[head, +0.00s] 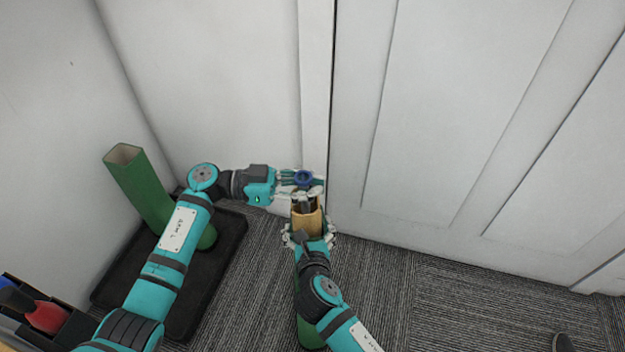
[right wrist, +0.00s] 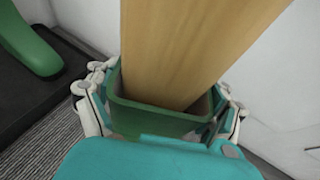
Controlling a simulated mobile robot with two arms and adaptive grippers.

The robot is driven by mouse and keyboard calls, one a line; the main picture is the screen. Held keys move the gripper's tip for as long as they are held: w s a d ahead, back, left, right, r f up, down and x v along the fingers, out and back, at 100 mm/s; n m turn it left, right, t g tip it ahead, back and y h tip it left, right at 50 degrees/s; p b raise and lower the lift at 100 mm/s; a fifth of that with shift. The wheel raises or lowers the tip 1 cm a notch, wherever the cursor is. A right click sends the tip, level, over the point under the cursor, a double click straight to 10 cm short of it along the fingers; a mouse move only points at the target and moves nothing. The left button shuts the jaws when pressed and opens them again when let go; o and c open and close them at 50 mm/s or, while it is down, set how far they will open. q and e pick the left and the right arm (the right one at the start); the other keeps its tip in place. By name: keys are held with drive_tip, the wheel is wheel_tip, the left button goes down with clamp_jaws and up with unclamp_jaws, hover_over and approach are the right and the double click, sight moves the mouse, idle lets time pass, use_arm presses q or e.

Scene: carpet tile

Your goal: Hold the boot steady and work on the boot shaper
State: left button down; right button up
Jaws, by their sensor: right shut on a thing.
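The green boot (head: 311,334) stands on the carpet, partly hidden behind my right arm. My right gripper (head: 310,237) is shut on the boot's shaft near the top; in the right wrist view its fingers press both sides of the green rim (right wrist: 160,122). The wooden boot shaper (head: 307,220) sticks up out of the shaft and also fills the upper right wrist view (right wrist: 190,50). A blue knob (head: 304,179) tops the shaper. My left gripper (head: 303,186) is at the knob, with fingers around it; whether they grip it is unclear.
A second green boot (head: 145,185) stands on a black tray (head: 215,270) at the left. A dark box with a red item (head: 46,317) is at the lower left. A white wall and panelled door (head: 450,120) close off the back. Carpet at the right is mostly clear.

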use_arm(q)
drive_tip(key=shift+f, duration=4.35)
drive_tip(key=shift+f, duration=0.1)
drive_tip(key=c, duration=1.4)
unclamp_jaws()
wheel_tip(320, 180, up, 10)
